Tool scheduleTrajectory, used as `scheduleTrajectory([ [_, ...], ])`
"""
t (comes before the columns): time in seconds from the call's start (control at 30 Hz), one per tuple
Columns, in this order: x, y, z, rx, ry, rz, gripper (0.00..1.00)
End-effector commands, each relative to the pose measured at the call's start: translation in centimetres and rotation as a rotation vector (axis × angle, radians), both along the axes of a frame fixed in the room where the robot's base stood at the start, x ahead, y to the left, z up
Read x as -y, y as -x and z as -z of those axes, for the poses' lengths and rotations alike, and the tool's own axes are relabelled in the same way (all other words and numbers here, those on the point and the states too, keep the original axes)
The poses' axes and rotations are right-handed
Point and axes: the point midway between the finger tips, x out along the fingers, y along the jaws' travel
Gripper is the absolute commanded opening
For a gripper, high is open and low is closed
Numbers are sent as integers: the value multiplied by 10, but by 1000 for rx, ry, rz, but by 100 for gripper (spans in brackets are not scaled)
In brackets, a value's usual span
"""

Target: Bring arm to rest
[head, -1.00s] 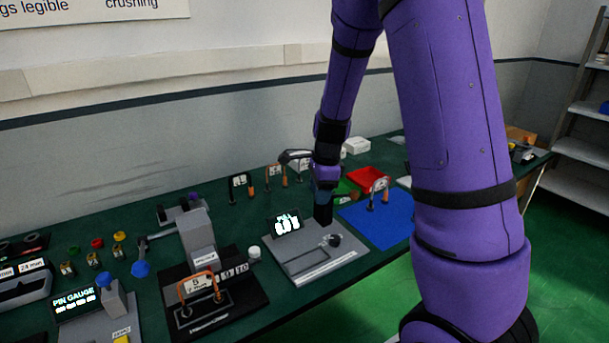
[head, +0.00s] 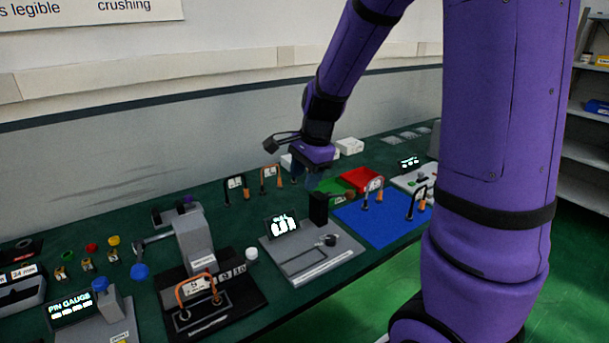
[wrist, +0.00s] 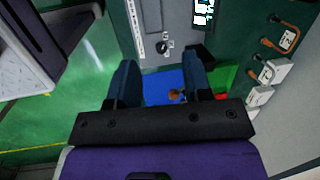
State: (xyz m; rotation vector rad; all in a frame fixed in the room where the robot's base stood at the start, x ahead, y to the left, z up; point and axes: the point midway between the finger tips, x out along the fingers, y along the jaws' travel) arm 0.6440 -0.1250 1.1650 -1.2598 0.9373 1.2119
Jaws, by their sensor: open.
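My gripper (head: 314,179) hangs above the green table, behind the black block on the grey pull-test station (head: 312,258). In the wrist view my gripper (wrist: 160,75) shows two dark blue fingers spread apart, with nothing between them. The fingers are open and empty. The blue mat (head: 372,219) lies right of the station; in the wrist view the blue mat (wrist: 165,85) shows between and beyond the fingers. My purple arm reaches down from the top of the head view and covers part of the right side.
A red tray (head: 362,179) and a green tray (head: 336,187) sit near my gripper. Handled loops (head: 270,178) stand behind the station. A crimping press (head: 195,245) with an orange loop is to the left. Shelves (head: 590,110) stand at the right. Green floor lies in front of the table.

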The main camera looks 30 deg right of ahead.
Motion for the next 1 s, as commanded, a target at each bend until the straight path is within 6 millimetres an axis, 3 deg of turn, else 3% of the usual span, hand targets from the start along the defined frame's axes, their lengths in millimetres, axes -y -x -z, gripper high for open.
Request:
scheduleTrajectory([
  [0.33,0,0,0,1,0,-1,46],
  [0.47,-3,6,-10,19,5,-49,46],
  [0.67,-18,36,-50,102,45,-287,46],
  [1.0,-42,109,-113,255,209,-780,46],
])
